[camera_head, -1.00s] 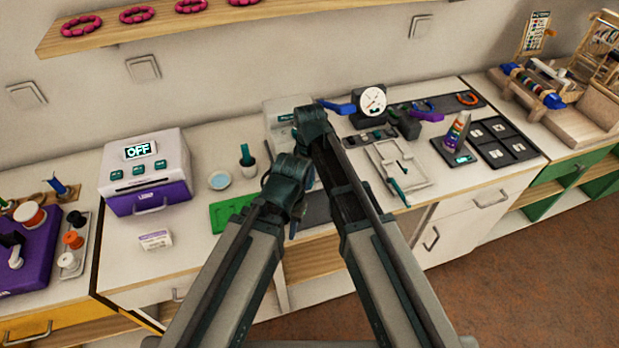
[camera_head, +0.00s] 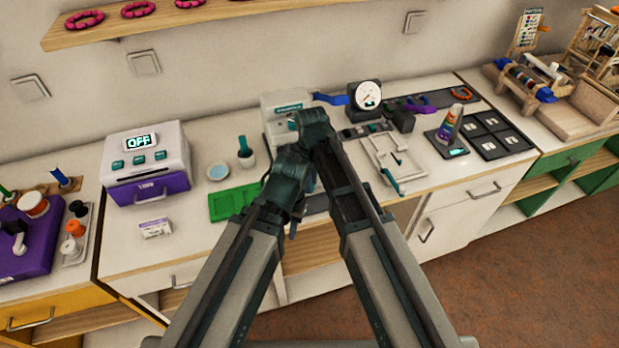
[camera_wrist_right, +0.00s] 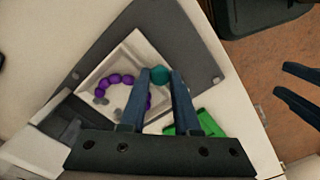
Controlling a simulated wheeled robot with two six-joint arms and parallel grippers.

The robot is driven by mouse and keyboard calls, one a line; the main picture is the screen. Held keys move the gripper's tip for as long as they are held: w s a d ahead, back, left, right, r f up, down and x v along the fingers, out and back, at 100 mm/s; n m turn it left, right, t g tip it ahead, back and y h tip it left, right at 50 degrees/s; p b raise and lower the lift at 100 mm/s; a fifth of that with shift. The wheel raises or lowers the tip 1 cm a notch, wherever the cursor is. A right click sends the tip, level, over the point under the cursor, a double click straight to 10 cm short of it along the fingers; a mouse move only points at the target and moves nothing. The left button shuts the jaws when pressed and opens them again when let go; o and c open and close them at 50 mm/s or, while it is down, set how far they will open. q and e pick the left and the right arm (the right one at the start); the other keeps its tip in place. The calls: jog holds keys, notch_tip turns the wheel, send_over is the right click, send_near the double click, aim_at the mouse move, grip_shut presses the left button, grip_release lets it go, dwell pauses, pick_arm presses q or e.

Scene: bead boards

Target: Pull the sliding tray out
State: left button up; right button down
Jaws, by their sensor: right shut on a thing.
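The sliding tray (camera_wrist_right: 97,73) is a white, square, shallow tray in the right wrist view, over a dark grey plate (camera_wrist_right: 182,47). A ring of purple beads (camera_wrist_right: 113,79) lies in it. A round teal knob (camera_wrist_right: 160,75) is at the tray's near right edge. My right gripper (camera_wrist_right: 161,82) is shut on this knob. The tray belongs by the white machine (camera_head: 284,110), mostly hidden behind my arms in the head view. My left gripper (camera_head: 293,228) is low beside the right one; its two fingers (camera_wrist_right: 295,88) stand apart and empty at the right wrist view's edge.
A white and purple box reading OFF (camera_head: 147,168) stands further left. A dial gauge (camera_head: 367,95) and a white frame (camera_head: 392,163) are to the right. Floor is open in front.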

jog(key=s, duration=0.2)
jog(key=s+d, duration=0.1)
jog(key=s, duration=0.1)
jog(key=s+d, duration=0.1)
jog(key=s, duration=0.1)
jog(key=c, duration=0.6)
grip_release()
jog(key=shift+c, duration=0.2)
jog(key=shift+w+r+p, duration=0.1)
jog(key=shift+r+p, duration=0.55)
jog(key=shift+p, duration=0.05)
notch_tip(320, 180, up, 12)
jog(key=p, duration=1.2)
jog(key=shift+r, duration=0.25)
